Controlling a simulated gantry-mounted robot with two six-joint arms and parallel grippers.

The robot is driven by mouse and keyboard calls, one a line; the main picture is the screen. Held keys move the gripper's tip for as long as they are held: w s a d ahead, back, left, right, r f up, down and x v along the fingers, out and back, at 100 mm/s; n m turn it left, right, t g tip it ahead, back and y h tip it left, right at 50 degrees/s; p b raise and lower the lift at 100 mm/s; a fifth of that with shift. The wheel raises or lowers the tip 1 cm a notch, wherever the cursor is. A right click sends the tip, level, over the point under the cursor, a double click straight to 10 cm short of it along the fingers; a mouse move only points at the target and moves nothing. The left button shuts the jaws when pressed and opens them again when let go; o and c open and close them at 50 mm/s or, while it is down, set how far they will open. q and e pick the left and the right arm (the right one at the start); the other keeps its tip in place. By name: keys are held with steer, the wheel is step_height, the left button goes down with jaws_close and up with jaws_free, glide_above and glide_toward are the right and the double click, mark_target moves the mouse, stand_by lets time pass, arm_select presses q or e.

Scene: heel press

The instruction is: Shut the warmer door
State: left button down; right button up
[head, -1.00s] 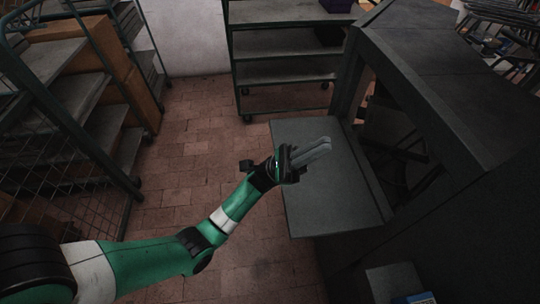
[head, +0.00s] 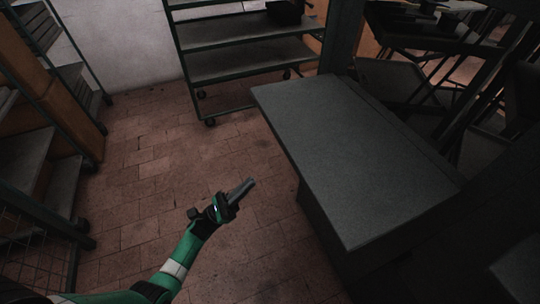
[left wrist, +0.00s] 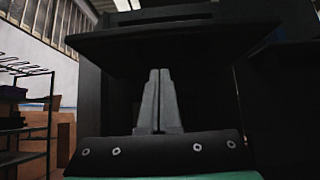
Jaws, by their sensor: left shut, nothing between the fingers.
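The warmer door (head: 350,150) is a flat dark grey panel. It is folded down open and lies about level, sticking out from the dark warmer on the right in the head view. My left gripper (head: 248,184) is shut and empty. It is left of the door's outer edge, over the floor and apart from the panel. In the left wrist view, the shut fingers (left wrist: 158,100) point forward with the underside of the door (left wrist: 180,42) above them, so the gripper looks lower than the door. My right gripper is not in view.
A wheeled shelf rack (head: 240,60) stands behind the door. More shelving (head: 40,150) with boxes lines the left side. Brick floor (head: 150,190) lies clear between the shelving and the door. The warmer's open inside is dark.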

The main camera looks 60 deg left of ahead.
arm_select(q)
steer(key=s+r+p+x, duration=0.2)
steer(key=x, duration=1)
steer(key=shift+a+p, duration=0.2)
steer(key=shift+p, duration=0.1)
steer(key=shift+r, duration=0.1)
